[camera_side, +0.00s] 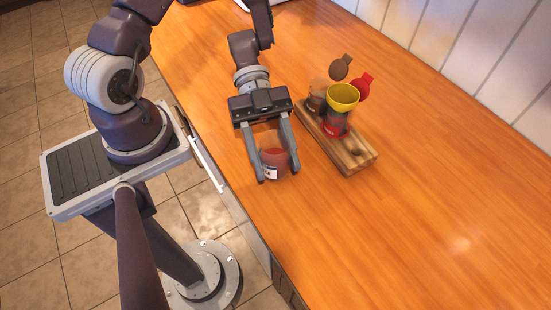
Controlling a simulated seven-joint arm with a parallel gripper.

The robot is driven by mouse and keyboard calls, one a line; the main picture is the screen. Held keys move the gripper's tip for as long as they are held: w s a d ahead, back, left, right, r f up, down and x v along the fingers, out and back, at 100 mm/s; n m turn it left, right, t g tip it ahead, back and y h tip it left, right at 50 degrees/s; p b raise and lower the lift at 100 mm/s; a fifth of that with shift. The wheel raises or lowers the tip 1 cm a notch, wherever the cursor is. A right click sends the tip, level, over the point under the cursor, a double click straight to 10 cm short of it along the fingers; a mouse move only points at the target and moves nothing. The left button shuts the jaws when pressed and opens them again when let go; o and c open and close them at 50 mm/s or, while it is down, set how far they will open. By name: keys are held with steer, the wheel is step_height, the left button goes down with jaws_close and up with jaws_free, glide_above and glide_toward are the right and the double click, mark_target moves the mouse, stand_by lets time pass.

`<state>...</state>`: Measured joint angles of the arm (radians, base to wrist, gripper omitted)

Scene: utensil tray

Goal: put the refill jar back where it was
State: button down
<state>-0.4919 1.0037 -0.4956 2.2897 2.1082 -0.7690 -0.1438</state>
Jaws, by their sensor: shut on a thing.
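The refill jar (273,166) is a small clear jar with reddish contents and a white label with dark lettering, partly hidden by the fingers. My gripper (276,176) is shut on it, one finger on each side. The jar looks upright, at or just above the wooden counter; I cannot tell whether it touches. A wooden rack (345,165) is to the right of my gripper. It holds a jar with brown contents (316,103) and a jar with red contents (335,127). A yellow funnel (343,94) sits on top of the red one.
A brown lid (341,67) and a red lid (364,86) stick up behind the rack's jars. The rack's front end has a dark round spot and no jar. The counter (430,220) is clear to the right and front. Its edge is close on the left.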

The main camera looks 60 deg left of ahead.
steer(key=shift+f, duration=0.4)
steer(key=shift+f, duration=0.15)
steer(key=c, duration=0.6)
jaws_free()
steer(key=shift+c, duration=0.2)
steer(key=shift+w+a+r, duration=0.15)
steer(key=shift+a+r, duration=0.15)
steer(key=v, duration=1.1)
steer(key=shift+a, duration=0.15)
